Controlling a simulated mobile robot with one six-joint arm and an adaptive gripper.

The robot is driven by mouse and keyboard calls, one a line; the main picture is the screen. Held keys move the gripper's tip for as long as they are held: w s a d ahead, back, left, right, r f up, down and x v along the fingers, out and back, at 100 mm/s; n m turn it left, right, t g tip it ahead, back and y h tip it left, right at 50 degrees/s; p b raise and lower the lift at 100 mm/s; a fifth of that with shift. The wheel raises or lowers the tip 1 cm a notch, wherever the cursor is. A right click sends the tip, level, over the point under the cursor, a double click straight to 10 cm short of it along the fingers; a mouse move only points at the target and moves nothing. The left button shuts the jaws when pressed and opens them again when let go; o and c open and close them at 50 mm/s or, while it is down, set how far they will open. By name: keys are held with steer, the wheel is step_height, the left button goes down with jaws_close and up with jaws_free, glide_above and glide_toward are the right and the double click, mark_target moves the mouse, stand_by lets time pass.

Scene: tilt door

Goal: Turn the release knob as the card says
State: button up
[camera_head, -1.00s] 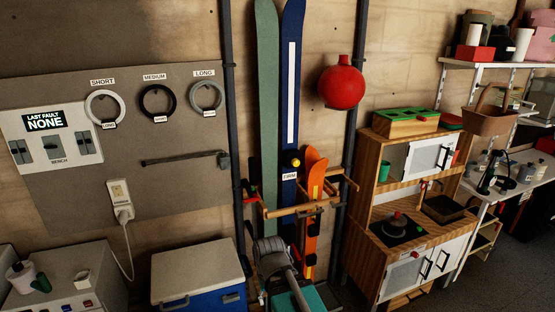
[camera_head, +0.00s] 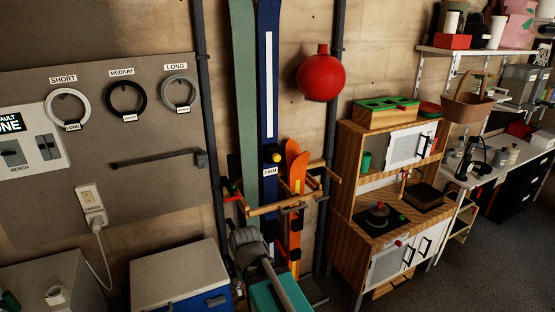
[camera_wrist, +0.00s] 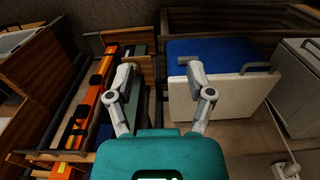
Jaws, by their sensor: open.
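I cannot make out a release knob or an instruction card for certain in either view. A small yellow round thing (camera_head: 276,157) sits on the blue ski in the head view, just above a small white label reading "FIRM" (camera_head: 270,172). My gripper (camera_wrist: 160,72) is open and empty in the wrist view, its two grey fingers spread wide above the teal body. Its fingers point between the orange ski (camera_wrist: 90,100) on the left and the blue and white cooler box (camera_wrist: 222,92) on the right, with no contact visible. In the head view its fingertips cannot be made out.
A wooden rack (camera_head: 285,203) holds the upright skis between dark posts. A red ball (camera_head: 321,77) hangs beside them. A toy kitchen (camera_head: 395,200) and shelves stand right. A panel with labelled rings (camera_head: 125,97) and the cooler (camera_head: 180,275) are left. Dark floor is clear at lower right.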

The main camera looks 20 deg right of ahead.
steer(key=shift+o, duration=0.2)
steer(key=w+d+r+t+y+p, duration=0.2)
steer(key=w+r, duration=0.1)
steer(key=w, duration=0.5)
steer(key=shift+r+p, duration=0.2)
steer(key=shift+p, duration=0.1)
steer(key=m+t+p, duration=0.2)
steer(key=t+p, duration=0.6)
steer(key=t, duration=0.3)
glide_toward(278, 158)
steer(key=s, duration=0.3)
steer(key=shift+s+d+r+b, duration=0.2)
steer(key=shift+s+r+b, duration=0.1)
steer(key=shift+r, duration=0.1)
steer(key=shift+w+f, duration=0.1)
steer(key=shift+w, duration=0.1)
steer(key=b+x, duration=0.1)
steer(key=x, duration=0.3)
steer(key=b+x, duration=0.2)
steer(key=x, duration=0.3)
steer(key=b+x, duration=0.2)
steer(key=x, duration=0.2)
steer(key=shift+w, duration=0.4)
steer(key=shift+r, duration=0.2)
steer(key=shift+c, duration=0.3)
